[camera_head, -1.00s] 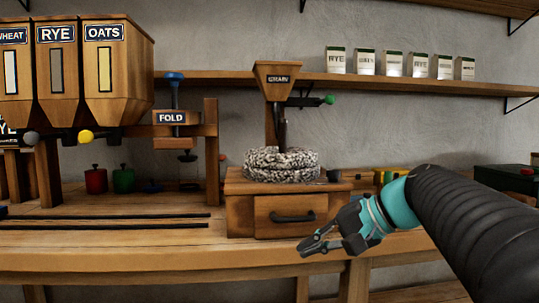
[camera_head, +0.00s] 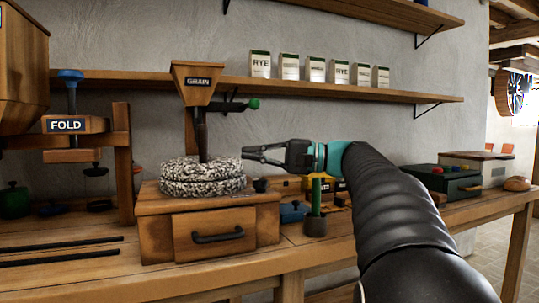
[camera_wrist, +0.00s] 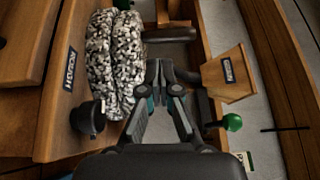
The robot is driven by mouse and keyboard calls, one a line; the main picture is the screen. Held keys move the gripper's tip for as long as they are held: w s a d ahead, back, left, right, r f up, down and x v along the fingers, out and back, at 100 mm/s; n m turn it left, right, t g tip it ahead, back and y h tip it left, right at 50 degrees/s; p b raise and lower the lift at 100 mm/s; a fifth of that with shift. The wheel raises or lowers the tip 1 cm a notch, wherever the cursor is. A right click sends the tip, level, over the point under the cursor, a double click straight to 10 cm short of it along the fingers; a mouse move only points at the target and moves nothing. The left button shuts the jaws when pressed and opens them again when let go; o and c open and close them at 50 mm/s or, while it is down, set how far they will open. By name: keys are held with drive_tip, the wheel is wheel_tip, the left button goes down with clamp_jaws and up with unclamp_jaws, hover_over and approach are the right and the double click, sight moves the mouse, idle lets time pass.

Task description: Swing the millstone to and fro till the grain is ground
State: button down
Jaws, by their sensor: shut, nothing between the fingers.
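The speckled round millstone (camera_head: 202,178) lies on the wooden mill box and also shows in the wrist view (camera_wrist: 115,60). The hopper marked GRAIN (camera_head: 197,82) stands above it, with a dark spout (camera_head: 201,135) reaching down to the stone; the wrist view shows the hopper too (camera_wrist: 230,78). My gripper (camera_head: 244,153) is shut and empty, just right of the stone and slightly above it, pointing left. In the wrist view its fingertips (camera_wrist: 164,72) are together, apart from the stone. A small dark peg (camera_head: 261,185) sits by the stone's right edge. Grain inside the hopper is hidden.
A green-knobbed lever (camera_head: 253,104) sticks out beside the hopper, above my gripper. A drawer (camera_head: 215,235) fronts the mill box. A green rod in a dark cup (camera_head: 315,222) stands right of the box. The FOLD press (camera_head: 78,125) is at left.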

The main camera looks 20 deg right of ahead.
sight(221, 164)
drive_tip(key=x, duration=0.7)
drive_tip(key=shift+w+a, duration=0.15)
drive_tip(key=shift+a, duration=0.15)
